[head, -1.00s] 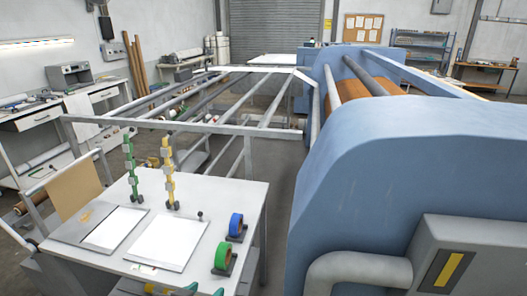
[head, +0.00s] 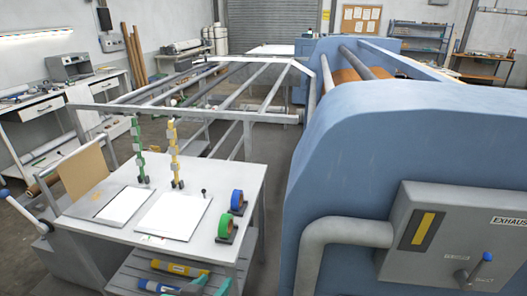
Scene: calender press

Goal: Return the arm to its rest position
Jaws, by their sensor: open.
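My arm and my gripper do not show in the head view, so their pose cannot be seen. The blue calender press (head: 400,150) fills the right side. A grey panel (head: 395,255) on its near end reads EXHAUST and carries a yellow-marked plate and a lever with a blue knob (head: 487,257). The lever tilts up to the right.
A work table (head: 125,230) at left bears two white sheets, green and yellow block stacks, and blue and green tape rolls. Its lower shelf (head: 165,265) holds yellow and blue tubes. Floor shows between table and press (head: 275,215). A blue-knobbed rod (head: 20,207) stands at far left.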

